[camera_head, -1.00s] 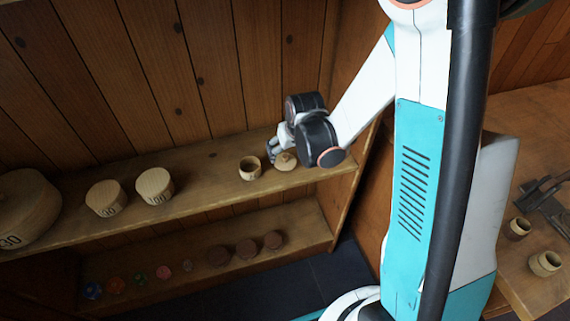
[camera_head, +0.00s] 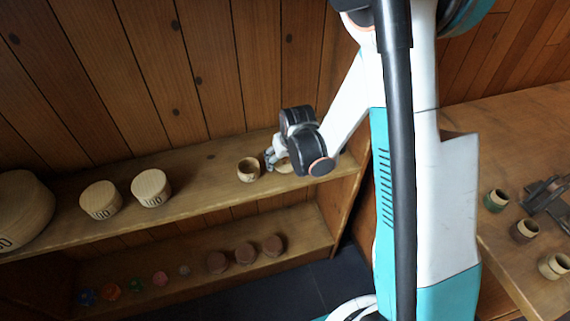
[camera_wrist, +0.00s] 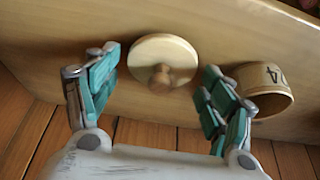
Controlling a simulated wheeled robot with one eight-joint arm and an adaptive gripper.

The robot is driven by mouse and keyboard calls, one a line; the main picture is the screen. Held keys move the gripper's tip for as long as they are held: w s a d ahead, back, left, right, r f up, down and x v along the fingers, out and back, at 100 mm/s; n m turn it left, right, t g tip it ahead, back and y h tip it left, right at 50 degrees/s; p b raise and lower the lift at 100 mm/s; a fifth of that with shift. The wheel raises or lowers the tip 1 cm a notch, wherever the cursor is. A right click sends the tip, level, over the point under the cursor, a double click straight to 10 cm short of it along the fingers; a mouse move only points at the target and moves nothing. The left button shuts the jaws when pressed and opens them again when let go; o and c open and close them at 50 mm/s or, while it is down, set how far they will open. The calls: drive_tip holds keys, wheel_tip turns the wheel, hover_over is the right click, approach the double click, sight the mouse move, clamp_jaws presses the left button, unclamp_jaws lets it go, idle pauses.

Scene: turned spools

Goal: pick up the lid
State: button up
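The lid (camera_wrist: 150,48) is a pale round wooden disc with a small turned knob, lying knob up on the upper shelf. In the head view the lid (camera_head: 284,166) is partly hidden by my arm. My gripper (camera_wrist: 162,66) is open, with one teal-padded finger on each side of the lid in the wrist view. I see no clear contact between the fingers and the lid. In the head view my gripper (camera_head: 271,158) is low over the shelf, at the lid's left edge.
An open wooden pot (camera_head: 248,170), numbered in the wrist view (camera_wrist: 268,92), stands beside the lid, close to one finger. Numbered drums (camera_head: 100,200) and (camera_head: 151,188) stand farther left. The lower shelf (camera_head: 200,285) holds small coloured pieces and brown spools. A wooden bench (camera_head: 525,260) is at right.

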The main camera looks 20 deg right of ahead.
drive_tip(key=c, duration=0.4)
